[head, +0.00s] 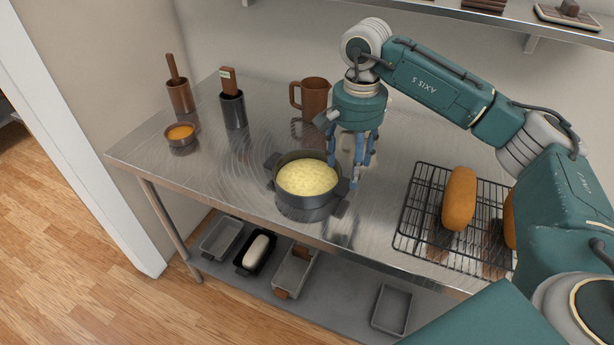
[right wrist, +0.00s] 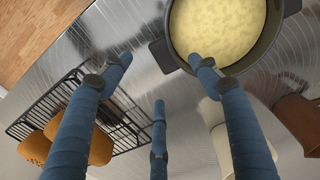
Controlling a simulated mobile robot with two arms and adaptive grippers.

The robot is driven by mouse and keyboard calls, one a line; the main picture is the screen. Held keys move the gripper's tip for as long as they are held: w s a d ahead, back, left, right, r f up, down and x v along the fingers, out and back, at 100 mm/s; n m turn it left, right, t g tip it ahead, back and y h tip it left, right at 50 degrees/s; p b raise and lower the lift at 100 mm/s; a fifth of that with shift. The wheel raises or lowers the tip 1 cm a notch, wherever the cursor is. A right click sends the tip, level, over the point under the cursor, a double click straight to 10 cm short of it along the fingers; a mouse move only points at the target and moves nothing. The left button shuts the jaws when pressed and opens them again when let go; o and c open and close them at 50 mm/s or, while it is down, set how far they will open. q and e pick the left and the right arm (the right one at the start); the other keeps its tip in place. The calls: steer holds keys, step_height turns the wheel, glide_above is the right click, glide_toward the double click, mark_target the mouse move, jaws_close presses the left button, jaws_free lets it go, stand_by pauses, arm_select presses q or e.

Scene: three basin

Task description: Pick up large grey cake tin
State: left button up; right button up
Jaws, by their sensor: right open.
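A round dark grey tin (head: 308,206) with side handles stands upright on the steel table, filled with a pale yellow mixture (head: 307,177). It best fits the large grey cake tin. The tin (right wrist: 263,52) also shows at the upper right of the right wrist view. My right gripper (head: 355,168) is open and empty, pointing down just right of the tin. In the right wrist view its spread blue fingers (right wrist: 160,74) are over bare steel, with one fingertip overlapping the tin's rim in the picture. Contact cannot be told. My left gripper is not in view.
A black wire rack (head: 425,215) with brown loaves (head: 459,198) is to the right. A brown mug (head: 315,98) stands behind the tin. Two utensil holders (head: 181,97) (head: 233,110) and an orange-filled bowl (head: 181,137) are at left. Several rectangular tins (head: 391,310) sit on the lower shelf.

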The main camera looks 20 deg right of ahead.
mark_target(346, 186)
steer(key=shift+f+p, duration=0.4)
steer(key=shift+f, duration=0.25)
steer(key=f, duration=0.1)
steer(key=f+p, duration=0.1)
steer(key=f, duration=0.1)
steer(key=shift+a+f, duration=0.2)
steer(key=shift+f, duration=0.5)
steer(key=shift+c, duration=0.5)
steer(key=c, duration=1.3)
steer(key=shift+w+r, duration=0.1)
steer(key=shift+r, duration=0.05)
steer(key=shift+c, duration=0.2)
